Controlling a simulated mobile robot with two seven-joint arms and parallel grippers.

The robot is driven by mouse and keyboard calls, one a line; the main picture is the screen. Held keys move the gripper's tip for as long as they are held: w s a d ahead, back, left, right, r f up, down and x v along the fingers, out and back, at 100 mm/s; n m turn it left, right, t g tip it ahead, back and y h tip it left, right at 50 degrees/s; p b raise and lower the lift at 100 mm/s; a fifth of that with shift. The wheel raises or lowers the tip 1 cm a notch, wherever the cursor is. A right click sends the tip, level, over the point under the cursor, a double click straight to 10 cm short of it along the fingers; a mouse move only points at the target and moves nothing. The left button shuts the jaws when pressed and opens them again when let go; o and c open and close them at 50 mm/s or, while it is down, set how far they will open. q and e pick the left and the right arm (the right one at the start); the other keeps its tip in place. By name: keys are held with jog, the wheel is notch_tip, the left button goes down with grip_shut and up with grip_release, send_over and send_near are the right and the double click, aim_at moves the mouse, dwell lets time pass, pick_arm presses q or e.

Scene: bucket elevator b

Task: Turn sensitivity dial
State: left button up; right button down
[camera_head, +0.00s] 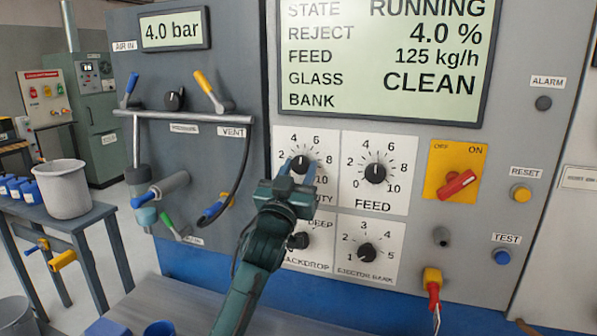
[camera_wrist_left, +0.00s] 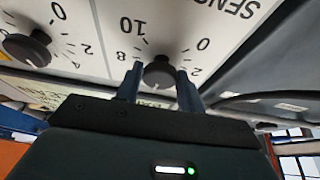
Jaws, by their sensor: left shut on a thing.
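The sensitivity dial (camera_head: 299,164) is a black knob on a white plate with a 0 to 10 scale, left of the feed dial (camera_head: 375,173). My left gripper (camera_head: 298,171) reaches up to it from below, one finger on each side of the knob, shut on it. In the left wrist view the sensitivity knob (camera_wrist_left: 160,72) shows upside down between the two fingertips, with part of its label readable. My gripper hides the lower plate and part of the label in the head view. I cannot tell the exact knob setting. My right gripper is out of view.
The display (camera_head: 390,55) reads running, reject 4.0 %, feed 125 kg/h, glass clean. The backdrop dial (camera_head: 299,241) sits just below, partly behind my arm, beside the ejector bank dial (camera_head: 366,253). A red switch (camera_head: 457,185) is to the right; a vent pipe and hose are left.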

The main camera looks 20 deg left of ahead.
pick_arm(q)
jog(key=shift+c, duration=1.2)
jog(key=shift+a+r+m+h+p, duration=0.15)
jog(key=shift+m+h+p, duration=0.25)
jog(key=shift+m+p, duration=0.35)
jog(key=shift+m+h, duration=0.4)
jog(key=shift+m, duration=0.25)
jog(key=shift+m+p, duration=0.4)
jog(key=shift+f, duration=0.2)
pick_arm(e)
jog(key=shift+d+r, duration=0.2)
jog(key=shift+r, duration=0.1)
pick_arm(q)
jog(key=o, duration=1)
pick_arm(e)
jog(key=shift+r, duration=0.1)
